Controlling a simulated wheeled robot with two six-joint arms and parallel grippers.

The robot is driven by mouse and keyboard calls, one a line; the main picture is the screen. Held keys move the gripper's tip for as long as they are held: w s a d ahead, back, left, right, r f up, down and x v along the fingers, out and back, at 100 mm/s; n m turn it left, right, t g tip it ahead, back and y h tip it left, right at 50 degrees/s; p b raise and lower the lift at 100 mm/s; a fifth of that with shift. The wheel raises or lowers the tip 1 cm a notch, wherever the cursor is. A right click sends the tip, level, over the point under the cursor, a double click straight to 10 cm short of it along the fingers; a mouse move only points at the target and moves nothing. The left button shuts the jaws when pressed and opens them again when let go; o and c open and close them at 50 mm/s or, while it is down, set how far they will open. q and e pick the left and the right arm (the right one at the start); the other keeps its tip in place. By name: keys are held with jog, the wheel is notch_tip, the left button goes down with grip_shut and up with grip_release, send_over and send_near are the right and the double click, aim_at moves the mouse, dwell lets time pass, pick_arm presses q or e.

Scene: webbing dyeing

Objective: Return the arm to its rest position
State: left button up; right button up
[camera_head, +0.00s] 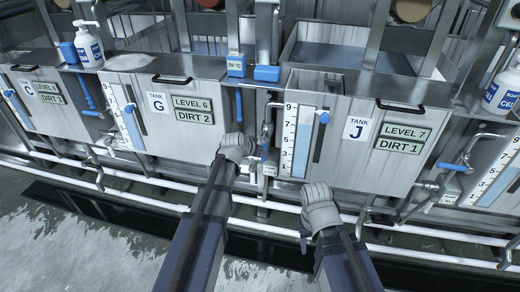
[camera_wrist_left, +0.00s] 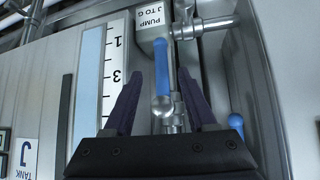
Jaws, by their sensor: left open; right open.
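My left arm reaches up to the pipework between tank G (camera_head: 165,122) and tank J (camera_head: 350,150) in the head view, with the left gripper (camera_head: 238,147) close to a valve there. In the left wrist view the left gripper (camera_wrist_left: 161,76) is open. A blue lever handle (camera_wrist_left: 162,72) under a label reading PUMP J TO G (camera_wrist_left: 153,18) shows between its two dark fingers; whether they touch it I cannot tell. My right gripper (camera_head: 319,208) is open, low in front of tank J and apart from the tank's front. Its fingertips are hard to make out.
White pipes (camera_head: 150,201) run low along the tank fronts. Level gauges (camera_head: 299,140), a blue-handled valve (camera_head: 450,167) and soap bottles (camera_head: 88,46) line the tanks. The wet floor (camera_head: 75,240) at the lower left is clear.

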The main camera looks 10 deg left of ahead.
pick_arm(q)
jog(key=shift+f, duration=0.1)
jog(key=s+d+f+m+g, duration=0.1)
jog(key=s+d+f+g, duration=0.1)
jog(key=s+d, duration=0.35)
jog(key=s+d+f+g, duration=0.2)
jog(key=s+d, duration=0.1)
jog(key=s, duration=0.5)
jog(key=s+d+f+g+y, duration=0.2)
jog(key=s+g+y, duration=0.25)
jog(key=s, duration=1.35)
notch_tip(320, 180, up, 18)
jog(key=w+h+p, duration=0.1)
jog(key=p, duration=1.7)
jog(key=shift+w+a+f+g, duration=0.1)
jog(key=shift+g, duration=0.15)
